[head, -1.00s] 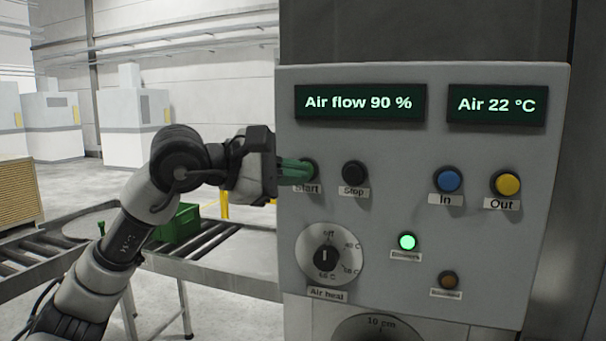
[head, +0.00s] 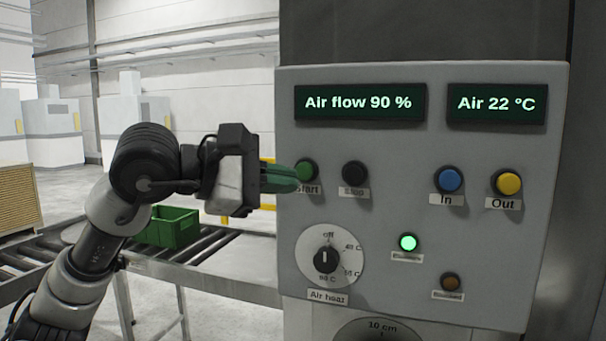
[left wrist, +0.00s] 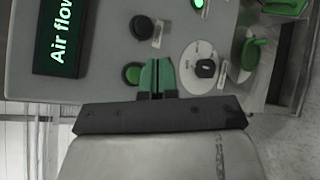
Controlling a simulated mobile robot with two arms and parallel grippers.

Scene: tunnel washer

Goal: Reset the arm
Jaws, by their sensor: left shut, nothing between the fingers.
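My left gripper (head: 283,179) has green fingers, shut with nothing between them. In the head view its tips are just left of the green Start button (head: 307,170) on the grey control panel (head: 400,130). In the left wrist view the shut fingers (left wrist: 157,77) point at the panel, with the Start button (left wrist: 132,73) beside them. The Start button is uncovered, and a gap seems to lie between it and the fingertips. The fingers partly cover the left edge of the Start label. My right gripper is not in view.
The panel also has a black Stop button (head: 355,172), a blue In button (head: 448,180), a yellow Out button (head: 508,184), an Air heat dial (head: 326,259) and a lit green lamp (head: 408,242).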

